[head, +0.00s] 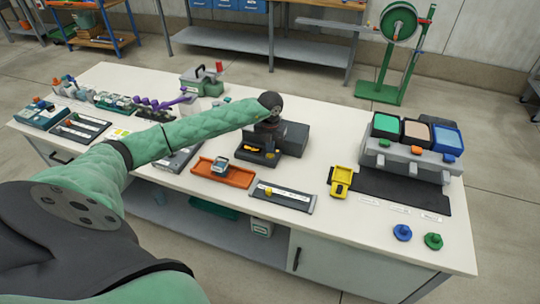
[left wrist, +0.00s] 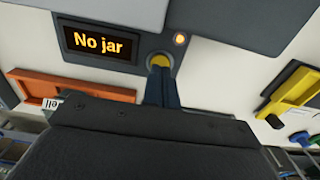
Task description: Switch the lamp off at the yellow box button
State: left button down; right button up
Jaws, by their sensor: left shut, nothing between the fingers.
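The yellow button (left wrist: 161,61) sits in a round grey collar on the front of a dark grey box (head: 291,137). A small round lamp (left wrist: 180,39) beside it glows orange. A display (left wrist: 100,45) left of the button reads "No jar" in orange letters. My left gripper (left wrist: 160,76) is shut and empty, its fingertips right at the button and covering its lower edge. I cannot tell whether they press it or only stand in front of it. In the head view, my left wrist hides part of the box. My right gripper is not in view.
An orange tray (head: 238,176) lies left of the box, with a small device on it. A grey tray (head: 283,197) lies in front. A yellow holder (head: 341,181) stands to the right, near a rack with coloured panels (head: 417,132). Blue and green knobs (head: 402,232) lie at front right.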

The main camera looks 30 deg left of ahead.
aim_at(270, 155)
pick_arm(q)
jog(key=shift+f+b, duration=0.55)
jog(key=shift+f, duration=0.2)
dwell(0.8)
jog(key=shift+r, duration=0.1)
jog(key=shift+r+p, duration=1.1)
jog(key=shift+r, duration=2.3)
